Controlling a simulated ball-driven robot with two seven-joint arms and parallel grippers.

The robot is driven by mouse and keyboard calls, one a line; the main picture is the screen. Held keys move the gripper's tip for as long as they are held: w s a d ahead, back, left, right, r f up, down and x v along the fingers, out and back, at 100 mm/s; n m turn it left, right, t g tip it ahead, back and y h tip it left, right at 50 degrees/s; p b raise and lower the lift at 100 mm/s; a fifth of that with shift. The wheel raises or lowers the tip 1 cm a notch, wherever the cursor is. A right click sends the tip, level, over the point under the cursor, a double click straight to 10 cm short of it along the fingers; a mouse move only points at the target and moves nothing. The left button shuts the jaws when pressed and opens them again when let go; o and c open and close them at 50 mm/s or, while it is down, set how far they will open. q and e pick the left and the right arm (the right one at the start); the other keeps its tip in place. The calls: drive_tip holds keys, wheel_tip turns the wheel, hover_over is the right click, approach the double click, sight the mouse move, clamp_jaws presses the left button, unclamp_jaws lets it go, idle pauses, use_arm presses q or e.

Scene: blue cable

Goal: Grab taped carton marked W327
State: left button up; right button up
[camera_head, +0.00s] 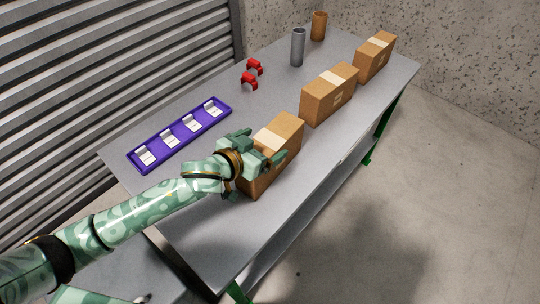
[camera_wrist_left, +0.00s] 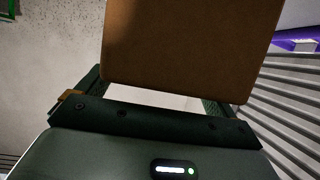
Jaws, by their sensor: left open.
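Three brown cartons with pale tape stand in a row along the table's right side: a near carton (camera_head: 284,132), a middle carton (camera_head: 328,96) and a far carton (camera_head: 374,57). I cannot read W327 on any of them. My left gripper (camera_head: 262,148) is open at the near carton and hides part of it. In the left wrist view the carton's brown face (camera_wrist_left: 190,45) fills the upper middle. The fingers of my left gripper (camera_wrist_left: 155,95) show at either side below it, with a pale strip between them. Contact cannot be told. My right gripper is not in view.
A purple tray (camera_head: 154,150) with several white pieces lies on the grey table (camera_head: 205,232) at the left. Two red objects (camera_head: 250,80), a grey cylinder (camera_head: 298,48) and a brown cylinder (camera_head: 319,25) stand farther back. The table's middle is mostly clear. A shutter wall (camera_head: 110,60) runs behind.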

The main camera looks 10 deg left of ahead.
use_arm(q)
drive_tip(key=shift+x, duration=1.2)
drive_tip(key=c, duration=2)
drive_tip(key=shift+r, duration=0.15)
